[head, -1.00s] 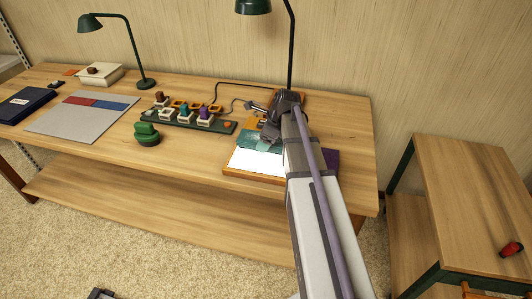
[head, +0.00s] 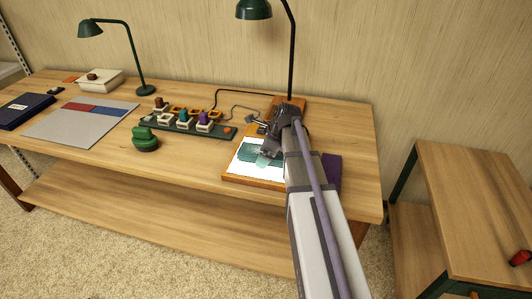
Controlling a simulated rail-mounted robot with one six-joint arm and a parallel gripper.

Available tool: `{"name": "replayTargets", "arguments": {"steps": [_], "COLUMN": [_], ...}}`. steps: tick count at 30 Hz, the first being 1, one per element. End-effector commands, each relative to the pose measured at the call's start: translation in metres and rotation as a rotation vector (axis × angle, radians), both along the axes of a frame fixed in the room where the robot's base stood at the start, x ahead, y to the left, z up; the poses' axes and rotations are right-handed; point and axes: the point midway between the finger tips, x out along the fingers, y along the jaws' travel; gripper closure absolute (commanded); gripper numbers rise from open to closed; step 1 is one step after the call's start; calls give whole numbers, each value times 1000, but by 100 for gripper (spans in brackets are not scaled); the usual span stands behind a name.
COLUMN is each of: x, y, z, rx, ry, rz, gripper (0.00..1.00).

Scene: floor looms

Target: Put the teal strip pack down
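The teal strip pack (head: 250,153) shows as a flat teal patch over the bright white panel (head: 240,168) of a wood-framed board on the workbench. I cannot tell whether it touches the panel or is just above it. My arm hides the panel's right side.
A green strip with several colored-top blocks (head: 190,125) lies left of the panel, with a round green object (head: 145,139) in front. A purple item (head: 331,171) lies right of my arm. A lamp (head: 290,50) stands behind. A grey mat (head: 75,128) lies at left.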

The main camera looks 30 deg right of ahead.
Motion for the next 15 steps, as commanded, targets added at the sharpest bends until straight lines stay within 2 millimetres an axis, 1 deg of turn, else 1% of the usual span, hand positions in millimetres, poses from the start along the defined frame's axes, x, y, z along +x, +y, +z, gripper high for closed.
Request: {"name": "replayTargets", "arguments": {"steps": [5,8,11,15], "x": [0,-2,-7,-17], "y": [0,-2,-8,-18], "z": [5,19,41,79], "rx": [0,0,0,0], "ry": [0,0,0,0], "rz": [0,-1,-2,-2], "gripper": [0,0,0,0]}}
